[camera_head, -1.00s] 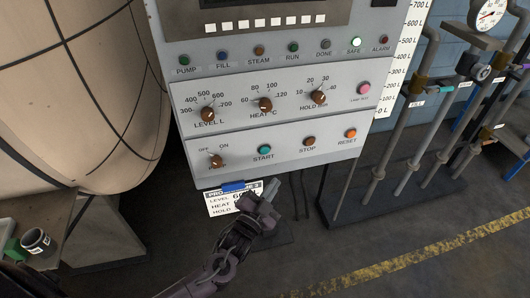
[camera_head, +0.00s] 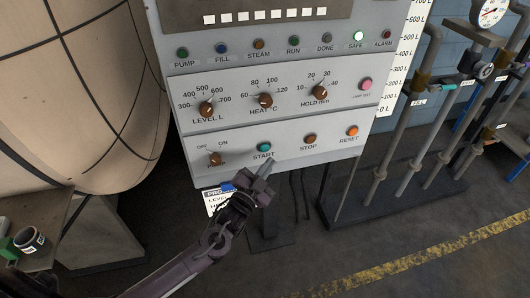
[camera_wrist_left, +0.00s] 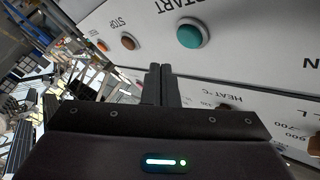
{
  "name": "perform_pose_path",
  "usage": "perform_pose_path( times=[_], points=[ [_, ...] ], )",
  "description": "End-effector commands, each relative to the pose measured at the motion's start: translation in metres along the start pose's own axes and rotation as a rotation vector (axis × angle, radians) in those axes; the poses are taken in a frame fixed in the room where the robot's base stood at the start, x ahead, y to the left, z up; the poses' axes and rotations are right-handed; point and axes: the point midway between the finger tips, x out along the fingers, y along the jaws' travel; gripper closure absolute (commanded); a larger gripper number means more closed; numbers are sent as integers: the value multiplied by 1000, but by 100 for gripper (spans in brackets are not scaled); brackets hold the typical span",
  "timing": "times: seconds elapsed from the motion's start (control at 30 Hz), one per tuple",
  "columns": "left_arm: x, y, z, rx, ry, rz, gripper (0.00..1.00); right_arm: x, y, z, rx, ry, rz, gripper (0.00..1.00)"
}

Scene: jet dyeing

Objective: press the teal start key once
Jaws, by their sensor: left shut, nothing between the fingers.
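The teal start key (camera_head: 264,147) is a round button above the word START on the lower strip of the grey control panel (camera_head: 340,146). My left gripper (camera_head: 266,166) is shut and empty, its fingertips a little below the key in the head view. In the left wrist view the key (camera_wrist_left: 191,33) shows above and to the right of the shut fingertips (camera_wrist_left: 161,68), apart from them in the picture. Whether the tips touch the panel, I cannot tell. My right gripper is not in view.
The brown stop button (camera_head: 310,139) and orange reset button (camera_head: 352,131) sit right of the key, and an off/on knob (camera_head: 215,159) left. A card (camera_head: 214,201) hangs below the panel, partly hidden by my gripper. Pipes (camera_head: 400,150) stand at right.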

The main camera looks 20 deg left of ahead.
Motion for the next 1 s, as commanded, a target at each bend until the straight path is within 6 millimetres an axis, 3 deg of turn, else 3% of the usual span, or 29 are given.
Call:
perform_pose_path(
  times=[0.3,1.0],
  points=[
    [17,-12,13,0,0,0,100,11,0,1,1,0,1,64],
    [18,-13,13,0,0,0,100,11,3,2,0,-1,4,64]
  ],
)
